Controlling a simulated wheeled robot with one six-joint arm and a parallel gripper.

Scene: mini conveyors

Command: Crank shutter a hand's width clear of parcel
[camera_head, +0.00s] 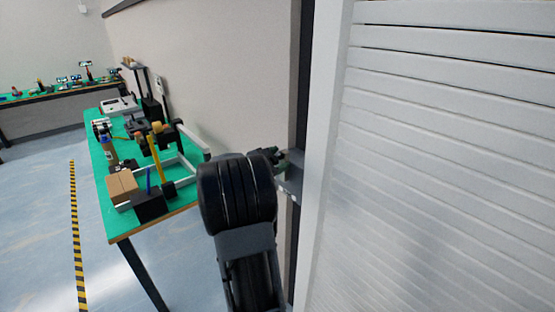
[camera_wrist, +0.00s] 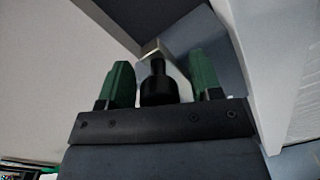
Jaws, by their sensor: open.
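The white slatted shutter (camera_head: 440,150) fills the right of the head view; its lower edge is out of view. In the wrist view a black knob (camera_wrist: 158,88), apparently the crank handle, shows between the two green fingers of my gripper (camera_wrist: 160,78). A pale metal piece (camera_wrist: 151,47) joins its far end. My gripper is open, with a finger on each side of the knob and visible gaps. In the head view my arm hides most of my gripper and the crank. No parcel shows under the shutter; I cannot tell whether the brown box (camera_head: 122,187) is it.
A green-topped table (camera_head: 185,203) with the brown box, a black block (camera_head: 150,204) and several devices stands left of my arm. A wall and the shutter's pale frame (camera_head: 325,130) are close to my gripper. Open floor with a striped line (camera_head: 74,220) lies further left.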

